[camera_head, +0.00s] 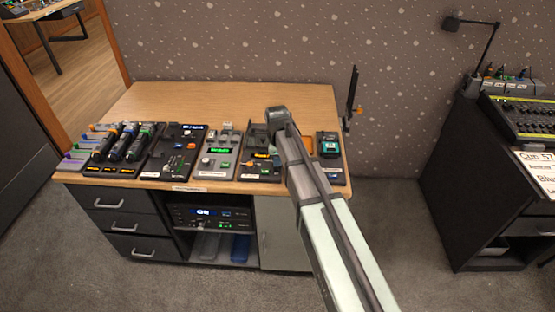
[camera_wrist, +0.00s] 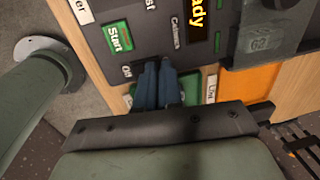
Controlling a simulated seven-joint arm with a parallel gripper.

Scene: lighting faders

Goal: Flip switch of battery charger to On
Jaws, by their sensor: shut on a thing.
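A dark grey panel unit (camera_wrist: 150,42) fills the upper middle of the wrist view, with a green Start button (camera_wrist: 118,37) and a yellow "Ready" display (camera_wrist: 203,20). A label reading like "Off" (camera_wrist: 127,71) is beside my fingertips. My gripper (camera_wrist: 157,68) has its blue-grey fingers close together at the panel's lower part, shut on what looks like the small switch there. The fingers hide the switch, so its position cannot be told.
Several other units line the desk (camera_head: 150,100), including a green-display unit (camera_head: 215,160) to the left and a teal-topped unit (camera_head: 329,145) to the right. An orange mat (camera_wrist: 252,82) and a grey dock (camera_wrist: 262,48) lie beside my fingers. The desk's back is clear.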

